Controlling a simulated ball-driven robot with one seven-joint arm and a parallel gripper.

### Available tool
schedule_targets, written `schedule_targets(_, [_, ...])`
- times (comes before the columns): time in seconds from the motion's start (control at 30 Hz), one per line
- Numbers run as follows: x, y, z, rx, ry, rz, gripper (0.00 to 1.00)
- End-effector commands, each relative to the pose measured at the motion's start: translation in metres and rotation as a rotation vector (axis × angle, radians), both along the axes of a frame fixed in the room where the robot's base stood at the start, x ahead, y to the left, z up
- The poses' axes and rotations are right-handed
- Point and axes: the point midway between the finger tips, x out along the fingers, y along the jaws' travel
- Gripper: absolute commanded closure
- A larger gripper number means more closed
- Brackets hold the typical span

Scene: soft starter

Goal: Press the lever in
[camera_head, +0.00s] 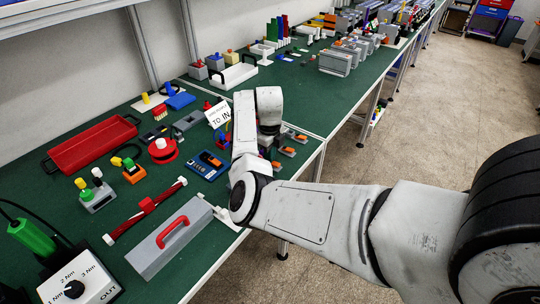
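My arm reaches in from the right over the green bench, and its wrist bends down among the small devices near the bench's right edge. My gripper (268,140) seems to be the dark part under the wrist, mostly hidden by my arm; I cannot see whether it is open or touching anything. A white card (218,113) reading "TO IN" stands just left of the wrist. Small grey devices with orange parts (287,151) sit right of it. A blue device (207,162) with an orange part lies left of it. Which part is the lever cannot be told.
A red tray (92,145), a red round base (162,150), a red bar tool (145,206) and a grey box with a red handle (170,237) crowd the left bench. A torque dial box (80,280) stands at front left. Bare floor (400,140) lies to the right.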

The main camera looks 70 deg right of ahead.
Motion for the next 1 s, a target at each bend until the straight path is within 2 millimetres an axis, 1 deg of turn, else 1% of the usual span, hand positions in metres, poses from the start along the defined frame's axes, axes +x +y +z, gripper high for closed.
schedule_targets(0.03, [-0.001, 0.001, -0.003, 0.005, 0.0, 0.0, 1.0])
schedule_targets(0.13, [-0.001, 0.002, -0.004, 0.006, 0.001, 0.0, 1.0])
schedule_targets(0.63, [-0.017, 0.005, 0.002, 0.008, 0.005, -0.001, 1.0])
schedule_targets(1.0, [-0.016, 0.004, 0.004, 0.004, 0.001, 0.0, 1.0])
